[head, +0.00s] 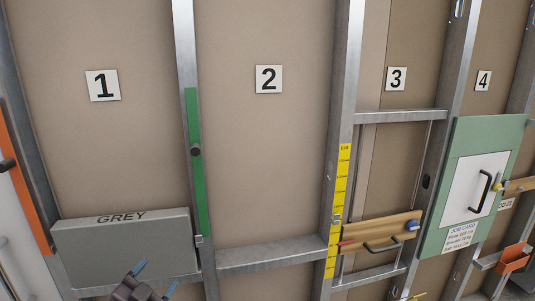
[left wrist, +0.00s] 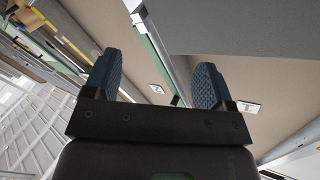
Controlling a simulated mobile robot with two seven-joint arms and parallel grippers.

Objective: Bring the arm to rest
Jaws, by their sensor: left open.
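My left gripper (head: 154,279) is at the bottom left of the head view, in front of the lower edge of the grey box. Its two blue-tipped fingers are spread apart with nothing between them. In the left wrist view the open fingers (left wrist: 158,85) point toward the wall panels and a metal stud, and the gap is empty. My right gripper is in neither view.
A box marked GREY (head: 125,250) stands low in bay 1. A green strip (head: 196,165) runs along the stud beside it. A yellow scale (head: 340,195), a wooden board with a handle (head: 372,233) and a green job card panel (head: 450,235) are further right. Bay 2 is bare.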

